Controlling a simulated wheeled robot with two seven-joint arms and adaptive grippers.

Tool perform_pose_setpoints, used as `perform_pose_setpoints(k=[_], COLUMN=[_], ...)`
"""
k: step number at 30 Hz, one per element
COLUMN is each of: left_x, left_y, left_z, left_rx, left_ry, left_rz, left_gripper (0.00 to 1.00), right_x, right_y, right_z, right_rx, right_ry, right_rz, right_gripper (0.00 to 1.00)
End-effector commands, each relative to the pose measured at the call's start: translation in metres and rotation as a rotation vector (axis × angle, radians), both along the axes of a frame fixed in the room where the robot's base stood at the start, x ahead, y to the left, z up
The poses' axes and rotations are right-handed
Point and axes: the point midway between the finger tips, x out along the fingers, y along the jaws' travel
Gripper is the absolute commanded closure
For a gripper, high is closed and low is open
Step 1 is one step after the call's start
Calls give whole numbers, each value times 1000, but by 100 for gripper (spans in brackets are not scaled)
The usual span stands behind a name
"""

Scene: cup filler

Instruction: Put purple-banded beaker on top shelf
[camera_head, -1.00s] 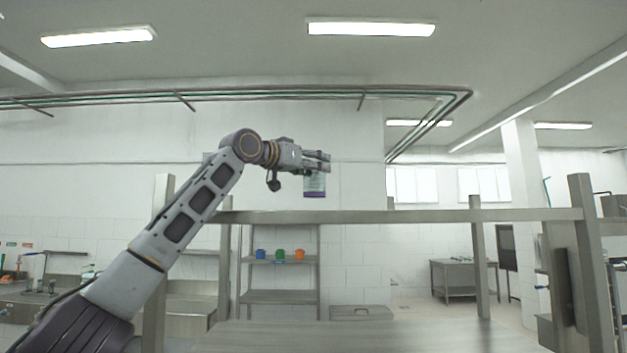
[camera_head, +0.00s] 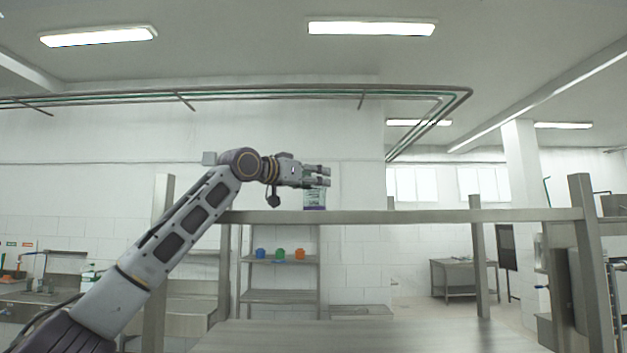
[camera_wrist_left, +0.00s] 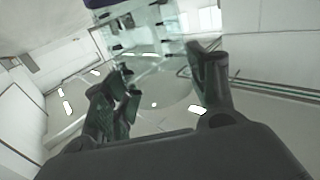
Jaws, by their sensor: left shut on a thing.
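The purple-banded beaker (camera_head: 314,197) is clear, with a purple band low on it, and looks upright. My left gripper (camera_head: 324,175) comes in from the left and is shut on the beaker, its fingers across the upper part. The beaker's base appears just above the front edge of the top shelf (camera_head: 400,216); I cannot tell if it touches the shelf. In the left wrist view the see-through beaker (camera_wrist_left: 148,28) lies between the dark fingers of the left gripper (camera_wrist_left: 165,82), with a bit of purple at the top edge. My right gripper is not in view.
Metal posts (camera_head: 477,260) hold up the top shelf, with a lower metal surface (camera_head: 370,337) beneath. A back rack holds a blue cup (camera_head: 260,254), a green cup (camera_head: 280,254) and an orange cup (camera_head: 299,254). The visible top shelf right of the beaker looks clear.

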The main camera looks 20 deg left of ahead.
Motion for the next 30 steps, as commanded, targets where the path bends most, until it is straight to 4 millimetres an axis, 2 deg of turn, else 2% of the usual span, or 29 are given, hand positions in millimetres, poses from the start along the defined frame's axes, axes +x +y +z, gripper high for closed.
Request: perform_pose_setpoints(k=[2, 3, 8, 23, 30], left_x=[0, 0, 0, 0, -14], left_y=[0, 0, 0, 0, 8], left_z=[-3, -3, -2, 1, -1], left_rx=[0, 0, 0, 0, 0], left_ry=[1, 1, 1, 0, 0], left_rz=[0, 0, 0, 0, 0], left_gripper=[63, 42, 21, 21, 21], right_x=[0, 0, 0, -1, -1], right_y=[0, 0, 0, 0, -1], right_z=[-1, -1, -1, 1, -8], right_rx=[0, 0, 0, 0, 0], right_ry=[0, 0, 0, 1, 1], right_rz=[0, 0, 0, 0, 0], right_gripper=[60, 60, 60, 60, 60])
